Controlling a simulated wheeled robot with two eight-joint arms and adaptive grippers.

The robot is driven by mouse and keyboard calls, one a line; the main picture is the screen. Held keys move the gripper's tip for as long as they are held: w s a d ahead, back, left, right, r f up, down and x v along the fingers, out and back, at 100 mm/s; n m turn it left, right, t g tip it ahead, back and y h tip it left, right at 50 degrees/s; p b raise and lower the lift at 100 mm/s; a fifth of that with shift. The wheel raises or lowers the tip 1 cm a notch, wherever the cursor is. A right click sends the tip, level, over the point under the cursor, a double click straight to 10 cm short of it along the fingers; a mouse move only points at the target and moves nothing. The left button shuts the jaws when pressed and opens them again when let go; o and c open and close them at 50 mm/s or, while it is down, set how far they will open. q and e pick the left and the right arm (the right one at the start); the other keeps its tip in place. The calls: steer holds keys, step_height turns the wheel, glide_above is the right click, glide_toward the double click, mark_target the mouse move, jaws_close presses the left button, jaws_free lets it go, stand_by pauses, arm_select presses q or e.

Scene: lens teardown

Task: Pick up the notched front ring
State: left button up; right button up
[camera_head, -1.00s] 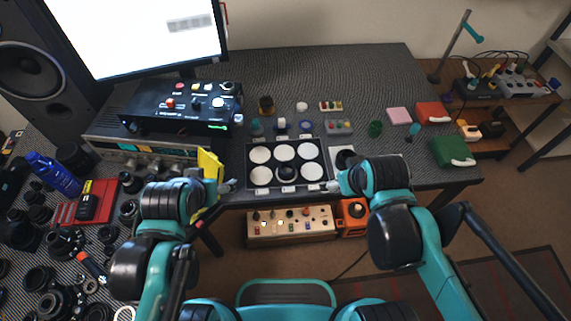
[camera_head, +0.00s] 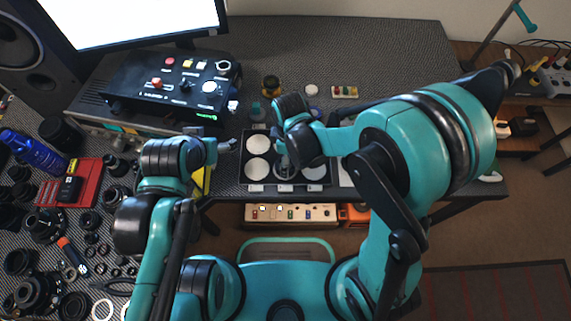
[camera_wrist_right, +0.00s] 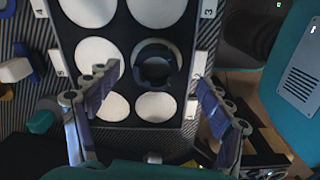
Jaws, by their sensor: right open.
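The notched front ring (camera_wrist_right: 155,64) is a dark ring lying on a round white pad of the tray, seen in the right wrist view. In the head view its edge (camera_head: 285,183) shows partly beneath my right gripper (camera_head: 284,160). In the right wrist view my right gripper (camera_wrist_right: 157,80) is open.
The black tray (camera_head: 243,170) with white round pads (camera_head: 257,145) lies at the table's front edge. A control box (camera_head: 170,88) stands at the back left. Many lens parts and a red tray (camera_head: 50,190) crowd the left.

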steer(key=f+b, duration=0.2)
steer(key=f, duration=0.3)
steer(key=shift+w+a+f+b, duration=0.2)
steer(key=shift+w+a+b, duration=0.1)
steer(key=shift+b, duration=0.1)
steer(key=shift+r, duration=0.1)
steer(key=c, duration=1.1)
